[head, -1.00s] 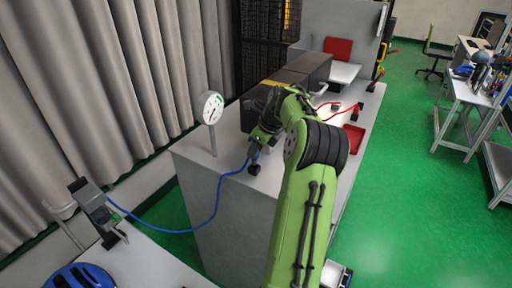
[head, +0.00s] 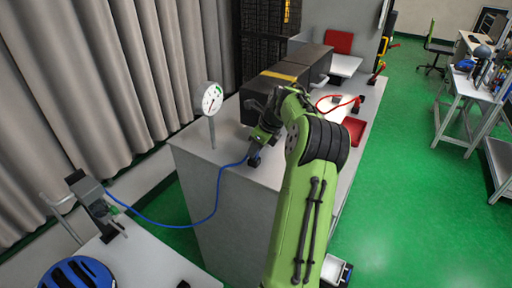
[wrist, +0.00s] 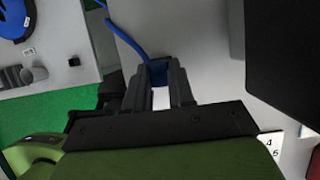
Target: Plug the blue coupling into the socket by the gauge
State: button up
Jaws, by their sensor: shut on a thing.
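The blue coupling (wrist: 158,73) is between my gripper's two fingers (wrist: 159,84) in the wrist view, and the blue hose leads away from it. In the head view my gripper (head: 257,152) is low over the near end of the grey bench, right of the white dial gauge (head: 212,98) on its post. The small dark socket block (head: 254,161) is right at the fingertips there. The fingers and coupling hide the contact, so I cannot tell whether the coupling is in the socket.
The blue hose (head: 215,205) sags from a grey fixture (head: 92,197) on the left table across a gap to the bench. A dark box (head: 262,88) stands behind my gripper. A red hose (head: 338,104) and a red tray (head: 354,131) lie farther right.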

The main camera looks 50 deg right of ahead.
jog(key=shift+f, duration=0.15)
jog(key=o, duration=0.9)
jog(key=p+v, duration=0.2)
jog(key=v, duration=1.3)
jog(key=shift+s+r, duration=0.1)
jog(key=shift+r, duration=0.25)
